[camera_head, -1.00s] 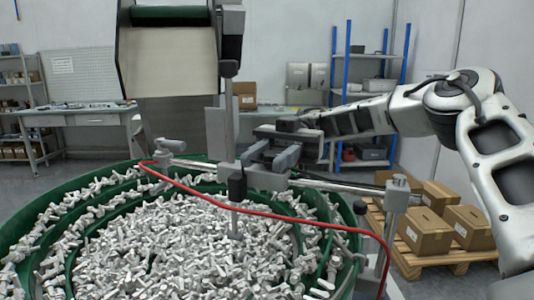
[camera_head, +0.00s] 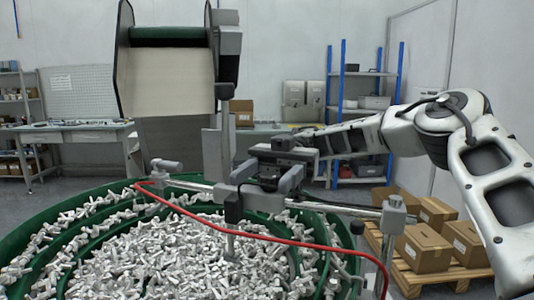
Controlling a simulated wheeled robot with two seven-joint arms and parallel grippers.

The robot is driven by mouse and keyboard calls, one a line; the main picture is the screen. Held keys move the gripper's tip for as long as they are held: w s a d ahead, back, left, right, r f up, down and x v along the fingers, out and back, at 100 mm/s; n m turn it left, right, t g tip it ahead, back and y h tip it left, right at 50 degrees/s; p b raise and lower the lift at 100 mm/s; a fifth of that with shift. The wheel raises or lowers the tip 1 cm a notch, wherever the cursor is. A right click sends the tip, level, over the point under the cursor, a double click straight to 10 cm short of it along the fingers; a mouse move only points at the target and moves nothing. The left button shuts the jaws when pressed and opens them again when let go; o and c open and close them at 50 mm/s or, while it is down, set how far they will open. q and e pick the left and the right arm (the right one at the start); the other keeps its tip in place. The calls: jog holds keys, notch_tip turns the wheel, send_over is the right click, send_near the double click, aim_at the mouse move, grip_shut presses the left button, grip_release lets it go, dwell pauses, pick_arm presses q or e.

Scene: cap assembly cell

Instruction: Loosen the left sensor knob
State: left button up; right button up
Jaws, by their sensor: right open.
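A grey horizontal bar (camera_head: 330,206) crosses above the green bowl. Near the middle, a clamp block (camera_head: 262,201) and a black sensor-like part (camera_head: 233,206) join the upright rod. I cannot tell for sure which knob is the left sensor knob. My right gripper (camera_head: 268,176) is open, its fingers spread just above the middle clamp. Contact with the clamp cannot be made out. My left gripper is out of view.
The green bowl (camera_head: 25,240) is full of loose grey parts (camera_head: 180,262). A hopper (camera_head: 170,75) stands behind. Boxes on a pallet (camera_head: 424,248) lie at the right, and a blue-framed shelf (camera_head: 362,100) is behind.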

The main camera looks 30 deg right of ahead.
aim_at(265, 178)
notch_tip(265, 178, up, 3)
jog(key=shift+r, duration=0.1)
jog(key=s+a+r+b, duration=0.1)
jog(key=s+a+r, duration=0.6)
jog(key=s, duration=0.5)
notch_tip(265, 178, up, 2)
jog(key=shift+r, duration=0.25)
jog(key=shift+a, duration=0.1)
